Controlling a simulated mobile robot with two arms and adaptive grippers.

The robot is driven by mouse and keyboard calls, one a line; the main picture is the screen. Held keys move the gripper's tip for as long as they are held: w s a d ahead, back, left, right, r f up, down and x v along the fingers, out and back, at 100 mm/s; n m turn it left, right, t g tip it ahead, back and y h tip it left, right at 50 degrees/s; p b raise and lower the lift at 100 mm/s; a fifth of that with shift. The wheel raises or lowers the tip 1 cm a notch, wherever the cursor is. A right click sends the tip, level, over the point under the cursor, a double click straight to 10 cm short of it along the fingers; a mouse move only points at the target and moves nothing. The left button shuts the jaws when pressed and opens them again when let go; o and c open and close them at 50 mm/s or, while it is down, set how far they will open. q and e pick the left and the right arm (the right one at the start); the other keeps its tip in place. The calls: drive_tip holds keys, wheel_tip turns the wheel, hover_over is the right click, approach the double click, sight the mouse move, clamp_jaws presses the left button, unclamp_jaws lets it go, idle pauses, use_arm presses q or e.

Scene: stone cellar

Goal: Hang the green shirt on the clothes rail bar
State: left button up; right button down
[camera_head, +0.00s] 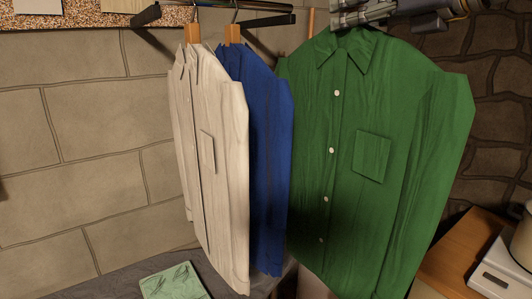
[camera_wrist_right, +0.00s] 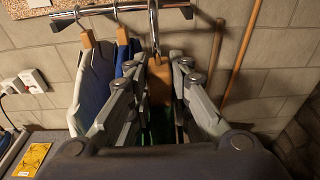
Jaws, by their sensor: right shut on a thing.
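The green shirt (camera_head: 380,215) hangs in front of my head camera at the right, upright and buttoned. My right gripper (camera_head: 345,14) is above its collar at the top edge of the head view. In the right wrist view, my gripper's fingers (camera_wrist_right: 165,75) are shut on the shirt's wooden hanger (camera_wrist_right: 158,84). The hanger's metal hook (camera_wrist_right: 153,30) rises beside the dark rail bar (camera_wrist_right: 120,13); I cannot tell if it rests on the bar. Little green cloth shows below the fingers. My left gripper is not in view.
A white shirt (camera_head: 215,160) and a blue shirt (camera_head: 268,150) hang to the left on wooden hangers. A wall bracket (camera_head: 146,14) holds the bar. Wooden poles (camera_wrist_right: 240,60) lean at the wall. A wooden table (camera_head: 465,245) stands at the right.

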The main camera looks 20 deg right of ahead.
drive_tip(key=shift+f+b+v, duration=0.15)
drive_tip(key=shift+f+v, duration=0.1)
drive_tip(key=shift+v, duration=1.5)
drive_tip(key=shift+f+b+v, duration=0.15)
drive_tip(key=shift+f+v, duration=0.15)
drive_tip(key=shift+v, duration=1.4)
drive_tip(key=shift+f+b+v, duration=0.15)
drive_tip(key=shift+f+v, duration=0.1)
drive_tip(key=shift+v, duration=1.5)
drive_tip(key=shift+s, duration=0.1)
drive_tip(key=f+p+v, duration=0.1)
drive_tip(key=v, duration=0.9)
drive_tip(key=shift+f, duration=0.4)
